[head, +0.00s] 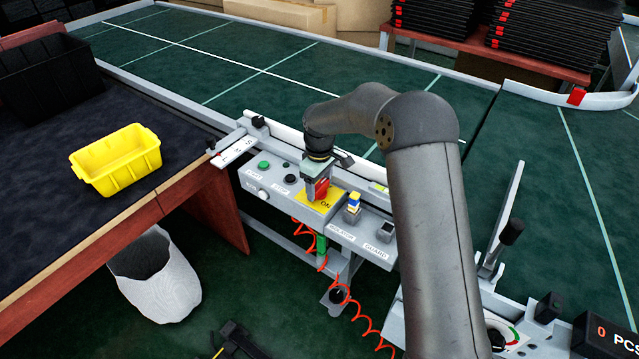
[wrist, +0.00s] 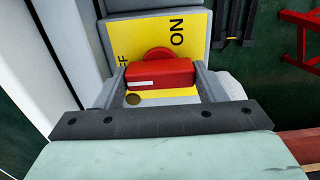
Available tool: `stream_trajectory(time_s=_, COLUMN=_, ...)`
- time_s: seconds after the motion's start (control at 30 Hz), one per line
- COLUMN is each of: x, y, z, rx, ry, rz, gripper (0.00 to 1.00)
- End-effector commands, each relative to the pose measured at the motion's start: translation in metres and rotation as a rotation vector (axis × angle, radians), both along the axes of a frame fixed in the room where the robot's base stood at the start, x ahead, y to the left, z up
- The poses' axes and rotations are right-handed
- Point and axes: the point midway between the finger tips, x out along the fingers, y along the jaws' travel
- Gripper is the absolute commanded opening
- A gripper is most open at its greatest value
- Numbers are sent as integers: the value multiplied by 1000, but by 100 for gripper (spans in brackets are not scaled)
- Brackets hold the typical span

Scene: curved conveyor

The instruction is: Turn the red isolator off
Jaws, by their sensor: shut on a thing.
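The red isolator (head: 321,189) is a red handle on a yellow plate (head: 303,199) set in the grey control panel beside the conveyor. The plate's ON label shows in both views; part of another label, ending in F, shows at the plate's left in the wrist view. My gripper (head: 318,187) reaches down over the isolator. In the wrist view my gripper (wrist: 160,78) has one finger at each end of the red handle (wrist: 160,73) and is shut on it. A white mark on the handle points left. My gripper hides part of the isolator in the head view.
A yellow bin (head: 117,159) stands on the left table. A red coiled cable (head: 343,290) hangs below the panel.

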Motion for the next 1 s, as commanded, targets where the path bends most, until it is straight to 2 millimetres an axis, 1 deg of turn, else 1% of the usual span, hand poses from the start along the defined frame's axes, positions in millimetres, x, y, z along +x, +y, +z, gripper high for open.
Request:
stream_trajectory(time_s=0.47, x=0, y=0, z=0, rx=0, ry=-1, rz=18, gripper=41)
stream_trajectory(time_s=0.5, x=0, y=0, z=0, rx=0, ry=-1, rz=18, gripper=66)
stream_trajectory(time_s=0.57, x=0, y=0, z=0, rx=0, ry=-1, rz=18, gripper=83)
stream_trajectory(time_s=0.6, x=0, y=0, z=0, rx=0, ry=-1, rz=17, gripper=85)
stream_trajectory(time_s=0.87, x=0, y=0, z=1, rx=0, ry=-1, rz=15, gripper=85)
stream_trajectory(time_s=1.0, x=1, y=0, z=11, rx=1, ry=-3, rz=15, gripper=85)
